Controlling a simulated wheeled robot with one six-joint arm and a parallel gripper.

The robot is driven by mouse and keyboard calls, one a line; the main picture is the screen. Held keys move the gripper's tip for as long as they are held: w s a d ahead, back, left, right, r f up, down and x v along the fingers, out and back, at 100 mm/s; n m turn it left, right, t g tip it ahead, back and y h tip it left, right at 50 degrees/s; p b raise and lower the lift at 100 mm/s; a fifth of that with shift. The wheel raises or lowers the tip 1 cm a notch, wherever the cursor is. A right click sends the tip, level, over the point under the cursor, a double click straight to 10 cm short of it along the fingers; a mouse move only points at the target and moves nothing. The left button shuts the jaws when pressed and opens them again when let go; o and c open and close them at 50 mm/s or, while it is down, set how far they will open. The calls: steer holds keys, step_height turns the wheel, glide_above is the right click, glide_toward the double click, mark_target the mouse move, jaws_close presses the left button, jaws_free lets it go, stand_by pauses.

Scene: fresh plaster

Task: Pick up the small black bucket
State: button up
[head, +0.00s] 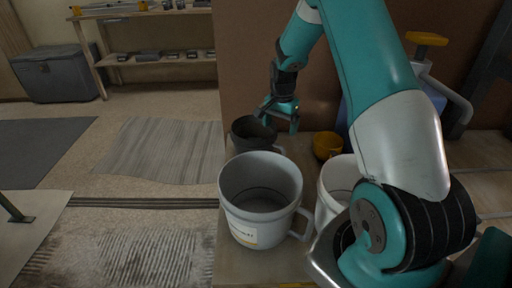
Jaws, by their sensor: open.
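The small black bucket (253,137) stands on the wooden surface, behind a larger grey bucket (262,190). It is dark and round with an open top, and its lower front is hidden by the grey bucket. My gripper (277,118) hangs at the bucket's right rear rim with its fingers apart. I cannot tell whether a finger touches the rim or reaches inside. Nothing shows held between the fingers.
The grey bucket has a handle and a label. A white bucket (330,213) stands to its right, partly behind my arm. A small orange bucket (326,147) is right of the black one. A brown panel (245,70) rises behind. Open floor lies left.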

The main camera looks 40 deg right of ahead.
mark_target(279, 145)
step_height(279, 145, down, 2)
steer(key=shift+f, duration=0.1)
steer(key=shift+s+a+f, duration=0.15)
steer(key=shift+f, duration=1.25)
steer(key=shift+s+a+f, duration=0.1)
steer(key=shift+a+f, duration=0.05)
steer(key=shift+f, duration=1.2)
steer(key=shift+c, duration=0.3)
steer(key=shift+r, duration=0.1)
steer(key=c, duration=1)
